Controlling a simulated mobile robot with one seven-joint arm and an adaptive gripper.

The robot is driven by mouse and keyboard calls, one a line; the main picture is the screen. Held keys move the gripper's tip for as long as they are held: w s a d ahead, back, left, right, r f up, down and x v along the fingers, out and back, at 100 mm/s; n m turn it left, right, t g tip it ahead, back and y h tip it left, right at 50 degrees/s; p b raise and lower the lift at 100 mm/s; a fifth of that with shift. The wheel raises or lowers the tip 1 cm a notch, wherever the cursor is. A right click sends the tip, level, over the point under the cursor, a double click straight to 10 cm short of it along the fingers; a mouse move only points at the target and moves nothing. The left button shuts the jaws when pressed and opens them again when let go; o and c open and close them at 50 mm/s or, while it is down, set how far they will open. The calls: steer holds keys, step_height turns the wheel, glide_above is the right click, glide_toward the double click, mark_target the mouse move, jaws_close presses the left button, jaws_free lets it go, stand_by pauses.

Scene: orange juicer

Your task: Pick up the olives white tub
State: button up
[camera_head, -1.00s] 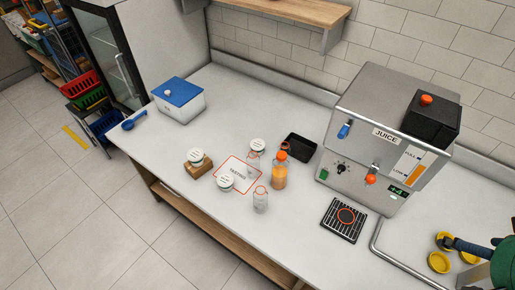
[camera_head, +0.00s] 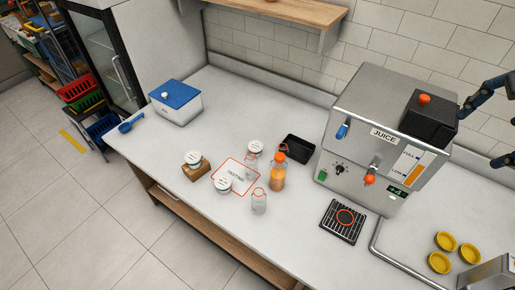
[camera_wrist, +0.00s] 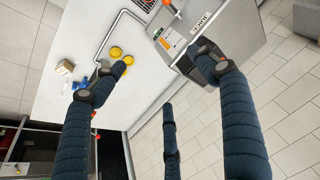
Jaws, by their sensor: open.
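The juicer (camera_head: 365,130) stands between my gripper and the tubs. Yellow dishes (camera_head: 439,262) lie at right. The left counter has a blue-lidded box (camera_head: 176,105).

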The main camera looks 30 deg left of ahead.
steer(key=w+a+r+m+g, duration=0.1)
steer(key=w+a+r, duration=0.2)
steer(key=w+a, duration=0.4)
steer(key=w+a+r+m, duration=0.1)
steer(key=w+a+r, duration=0.2)
steer(key=w+a, duration=0.3)
steer(key=w+a+f+m+g+b, duration=0.15)
steer(key=w+a, duration=0.25)
steer(key=a, duration=0.6)
steer(key=w+a+f, duration=0.3)
steer(key=a, duration=0.7)
steer(key=w+a+f+m+g+b, duration=0.15)
steer(key=w+a, duration=0.25)
steer(key=a, duration=0.7)
steer(key=shift+s+a+f+m, duration=0.3)
steer(key=shift+s+a+f, duration=0.75)
steer(key=shift+a+f, duration=2.7)
steer(key=shift+s+a+f+m, duration=0.3)
steer(key=shift+s+a+f, duration=0.75)
steer(key=shift+a+f, duration=2.7)
step_height(320, 180, down, 35)
steer(key=a, duration=0.2)
steer(key=shift+a+f+h, duration=0.15)
steer(key=shift+a+h, duration=0.05)
steer(key=shift+h, duration=0.2)
steer(key=shift+f, duration=0.1)
